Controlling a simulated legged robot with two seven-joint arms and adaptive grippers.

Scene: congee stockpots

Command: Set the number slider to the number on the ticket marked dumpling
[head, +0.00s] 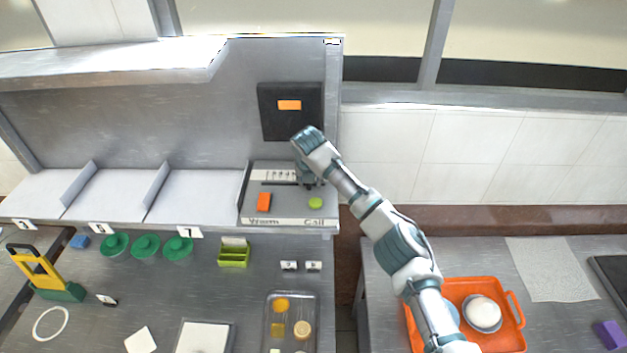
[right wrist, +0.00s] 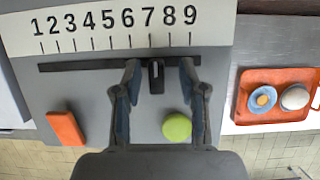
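The number slider's black knob (right wrist: 156,75) sits in a dark slot under a white scale (right wrist: 115,28) printed 1 to 9. The knob stands just right of the 7 mark, nearer 7 than 8. My right gripper (right wrist: 160,72) is open, its fingers on either side of the knob with gaps showing. In the head view my right gripper (head: 309,184) is over the slider panel (head: 282,205) and hides part of the scale. A pale card stands in a green holder (head: 233,257); its writing is too small to read. No dumpling mark is legible. My left gripper is not in view.
The panel also bears an orange block (right wrist: 66,128) and a green round button (right wrist: 177,127). A black board (head: 290,122) with an orange patch hangs behind. Two small tags (head: 289,265) lie on the counter. An orange tray (head: 515,340) is at right.

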